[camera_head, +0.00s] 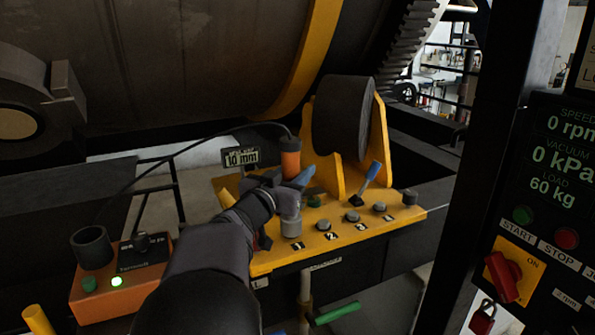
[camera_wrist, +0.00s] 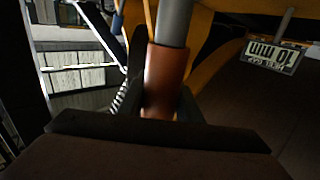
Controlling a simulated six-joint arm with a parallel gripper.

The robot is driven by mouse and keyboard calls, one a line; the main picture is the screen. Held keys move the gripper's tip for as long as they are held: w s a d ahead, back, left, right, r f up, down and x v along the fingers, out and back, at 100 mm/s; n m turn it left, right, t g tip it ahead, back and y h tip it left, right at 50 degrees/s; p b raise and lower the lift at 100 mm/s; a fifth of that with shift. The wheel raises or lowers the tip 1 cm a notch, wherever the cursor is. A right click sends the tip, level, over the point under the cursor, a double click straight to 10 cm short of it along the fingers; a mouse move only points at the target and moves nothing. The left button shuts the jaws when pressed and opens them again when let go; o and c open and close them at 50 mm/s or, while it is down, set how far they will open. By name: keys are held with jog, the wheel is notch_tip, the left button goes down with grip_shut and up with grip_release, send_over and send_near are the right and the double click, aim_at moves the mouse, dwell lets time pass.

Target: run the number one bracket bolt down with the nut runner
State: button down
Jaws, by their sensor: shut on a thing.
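The nut runner (camera_head: 290,163) has an orange body, a cable at its top and a grey socket end (camera_head: 290,227). It stands roughly upright over the position marked 1 on the yellow bracket plate (camera_head: 343,247). My gripper (camera_head: 285,190) is shut on the nut runner; its orange-brown body (camera_wrist: 166,80) shows between the dark jaws in the wrist view. The number one bolt is hidden under the socket, and I cannot tell whether the socket is fully seated. Bolts two (camera_head: 323,224), three (camera_head: 352,215) and four (camera_head: 379,207) show along the plate.
A blue-handled brush (camera_head: 371,174) stands on the plate behind the bolts. A yellow bracket with a dark roller (camera_head: 345,115) rises behind. A "10 mm" sign (camera_head: 241,159) is at left. An orange control box (camera_head: 117,281) with a lit green lamp stands lower left; a control panel (camera_head: 545,200) is right.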

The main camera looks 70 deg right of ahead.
jog(key=shift+a+f+b, duration=0.1)
jog(key=shift+f+b, duration=0.6)
jog(key=shift+f, duration=0.65)
dwell(0.8)
jog(key=shift+r, duration=0.15)
dwell(0.8)
jog(key=shift+r+p, duration=3.7)
jog(key=shift+r, duration=0.1)
jog(key=shift+w, duration=0.1)
